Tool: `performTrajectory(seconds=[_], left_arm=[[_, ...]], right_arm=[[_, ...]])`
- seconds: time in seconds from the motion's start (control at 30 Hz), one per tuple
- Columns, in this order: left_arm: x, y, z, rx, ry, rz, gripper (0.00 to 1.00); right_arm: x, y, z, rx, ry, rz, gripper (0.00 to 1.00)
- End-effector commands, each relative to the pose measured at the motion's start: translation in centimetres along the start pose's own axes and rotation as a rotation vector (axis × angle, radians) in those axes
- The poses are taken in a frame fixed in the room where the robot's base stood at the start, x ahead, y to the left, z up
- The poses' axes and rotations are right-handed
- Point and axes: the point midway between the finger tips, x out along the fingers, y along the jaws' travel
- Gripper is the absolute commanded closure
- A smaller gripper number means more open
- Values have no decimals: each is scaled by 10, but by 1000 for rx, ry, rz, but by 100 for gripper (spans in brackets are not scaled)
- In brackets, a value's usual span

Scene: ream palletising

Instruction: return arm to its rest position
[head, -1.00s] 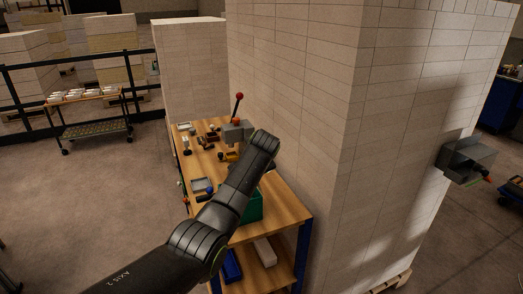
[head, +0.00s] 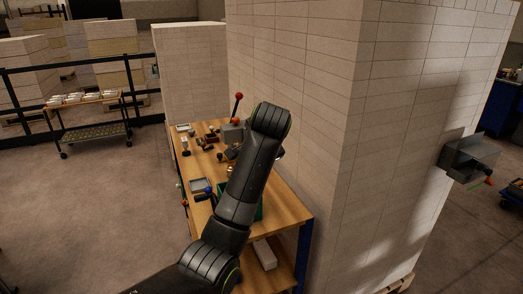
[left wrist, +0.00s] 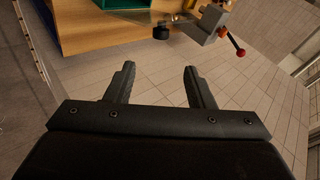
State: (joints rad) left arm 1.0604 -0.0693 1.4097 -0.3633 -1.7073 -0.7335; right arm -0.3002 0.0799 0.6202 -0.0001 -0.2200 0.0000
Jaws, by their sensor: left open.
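My left arm (head: 245,185) comes up from the bottom of the head view and bends in front of the workbench. Its gripper is hidden behind the arm there. In the left wrist view my left gripper (left wrist: 158,82) is open, with nothing between its two dark fingers. The fingers point toward the stacked white reams (left wrist: 145,100), with the workbench edge beyond them at the top. My right gripper does not show in either view.
The wooden workbench (head: 290,207) carries small tools, a grey device with a red-knobbed lever (head: 238,97) and a green bin (head: 259,213). A tall ream stack (head: 300,80) stands right of it. A grey box (head: 470,157) is on the stack's right side. Floor at left (head: 90,210) is clear.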

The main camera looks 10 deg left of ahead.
Motion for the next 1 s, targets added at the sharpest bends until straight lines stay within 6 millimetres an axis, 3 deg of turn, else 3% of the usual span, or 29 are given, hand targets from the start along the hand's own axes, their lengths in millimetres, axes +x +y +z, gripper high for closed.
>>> performTrajectory(seconds=[0.4, 0.53, 0.67, 0.8, 1.0], left_arm=[[-6, 0, 0, -1, 0, 0, 51], [5, 9, 13, -23, -7, 14, 51], [31, 36, 51, -91, -26, 51, 51], [58, 78, 109, -195, -56, 101, 51], [78, 139, 193, -342, -106, 155, 51]], right_arm=[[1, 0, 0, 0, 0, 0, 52], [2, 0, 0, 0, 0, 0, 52], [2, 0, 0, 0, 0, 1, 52], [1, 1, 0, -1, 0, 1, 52], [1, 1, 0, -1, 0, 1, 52]])
